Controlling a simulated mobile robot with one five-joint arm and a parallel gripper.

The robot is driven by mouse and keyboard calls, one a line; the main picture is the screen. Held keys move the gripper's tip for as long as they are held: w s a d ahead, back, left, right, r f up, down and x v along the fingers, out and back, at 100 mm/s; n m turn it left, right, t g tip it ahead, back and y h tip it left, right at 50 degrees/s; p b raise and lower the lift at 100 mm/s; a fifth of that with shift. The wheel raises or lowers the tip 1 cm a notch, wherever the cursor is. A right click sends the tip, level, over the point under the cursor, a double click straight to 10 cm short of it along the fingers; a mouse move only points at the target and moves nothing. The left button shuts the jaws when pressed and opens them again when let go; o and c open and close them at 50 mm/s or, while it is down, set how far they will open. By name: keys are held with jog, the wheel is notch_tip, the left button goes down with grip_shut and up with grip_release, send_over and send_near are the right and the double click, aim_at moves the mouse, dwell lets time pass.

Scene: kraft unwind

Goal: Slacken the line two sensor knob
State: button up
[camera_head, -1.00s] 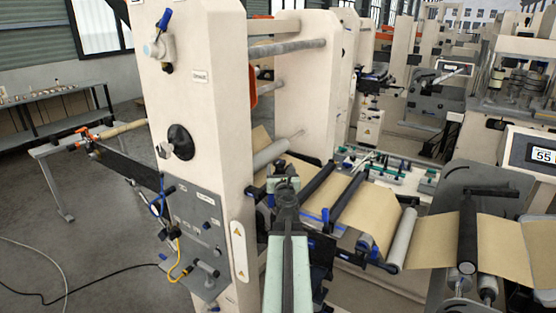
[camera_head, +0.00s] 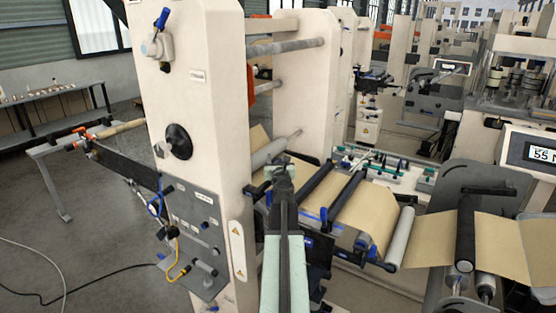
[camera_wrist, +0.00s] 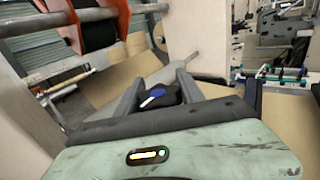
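In the wrist view, a dark round knob with a blue and white mark (camera_wrist: 157,96) sits low between the two grey fingers of my gripper (camera_wrist: 160,77). The fingers are apart, one on each side of the knob; I cannot tell whether either touches it. No label is readable, so I cannot confirm that it is the line two sensor knob. In the head view my gripper (camera_head: 281,164) is beside the cream machine frame, at the left end of the dark rollers. My arm hides the knob there.
The cream upright (camera_head: 188,110) with its grey control panel (camera_head: 190,218) stands left of my arm. Kraft web (camera_head: 350,215) runs over a black roller (camera_head: 352,192) at right. An orange bracket (camera_wrist: 105,18) and a metal bar (camera_wrist: 70,20) are close in the wrist view.

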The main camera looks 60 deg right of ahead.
jog(key=shift+t, duration=0.3)
jog(key=shift+n+y, duration=0.3)
jog(key=shift+w+a+n+t+y, duration=0.1)
jog(key=shift+a+n+t+y, duration=0.55)
jog(key=shift+n+y, duration=2.9)
jog(key=shift+w+a+n+t+y, duration=0.2)
jog(key=shift+a+n+y, duration=0.8)
jog(key=shift+n+y, duration=2.5)
jog(key=shift+a+n+t+y, duration=0.7)
jog(key=shift+n+y, duration=1.05)
jog(key=shift+y, duration=3.6)
jog(key=shift+a+g, duration=0.2)
jog(key=shift+g, duration=0.05)
jog(key=o, duration=1.4)
jog(key=shift+f, duration=0.1)
